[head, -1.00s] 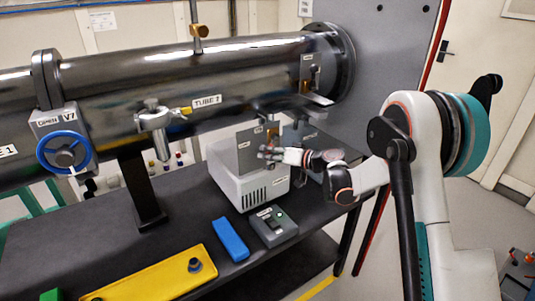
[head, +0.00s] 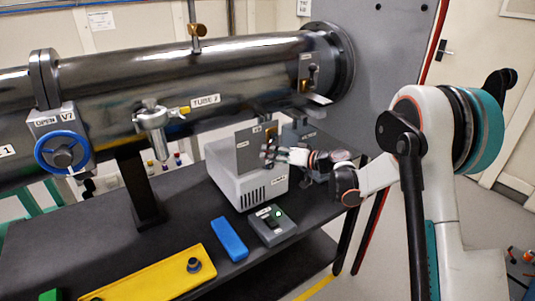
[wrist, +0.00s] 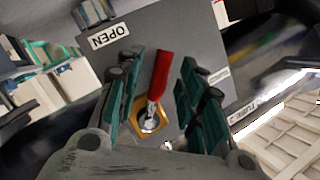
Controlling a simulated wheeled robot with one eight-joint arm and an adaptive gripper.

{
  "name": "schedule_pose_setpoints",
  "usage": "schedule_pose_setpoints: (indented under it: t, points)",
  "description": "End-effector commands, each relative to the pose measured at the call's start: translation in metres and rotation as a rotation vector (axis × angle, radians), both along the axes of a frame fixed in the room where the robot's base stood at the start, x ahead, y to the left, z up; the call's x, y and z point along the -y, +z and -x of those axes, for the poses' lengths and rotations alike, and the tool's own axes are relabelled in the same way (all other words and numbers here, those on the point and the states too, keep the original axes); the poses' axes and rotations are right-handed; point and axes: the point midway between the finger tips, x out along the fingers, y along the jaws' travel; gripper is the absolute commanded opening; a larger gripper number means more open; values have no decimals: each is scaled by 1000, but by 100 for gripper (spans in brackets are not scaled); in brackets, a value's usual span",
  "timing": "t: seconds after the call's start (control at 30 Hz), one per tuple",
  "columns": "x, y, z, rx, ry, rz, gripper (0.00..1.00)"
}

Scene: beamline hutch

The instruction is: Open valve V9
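The red lever (wrist: 160,76) sits on a brass hexagonal fitting (wrist: 150,118) on a grey plate (wrist: 187,30). In the head view my gripper (head: 268,153) is at the upright grey plate (head: 248,150) on the white box. The lever is mostly hidden there, and the plate's small label is too small to read surely.
A blue handwheel (head: 63,153) marked V7 with an OPEN tag is at left. The metal tube (head: 190,78) runs above the bench. A control box with a green button (head: 271,225), a blue block (head: 229,239) and a yellow plate (head: 165,278) lie on the dark bench.

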Motion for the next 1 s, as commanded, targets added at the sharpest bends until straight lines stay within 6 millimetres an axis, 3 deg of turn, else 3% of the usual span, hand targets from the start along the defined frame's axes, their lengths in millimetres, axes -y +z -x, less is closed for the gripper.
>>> schedule_pose_setpoints:
  t: [0.3, 0.77, 0.9, 1.0]
  points:
    - [37, 8, 24, 0, -1, 1, 35]
    - [45, 11, 31, 0, 1, 0, 35]
    - [39, 14, 35, 4, 15, 27, 4]
    - [26, 22, 46, 18, 53, 109, 0]
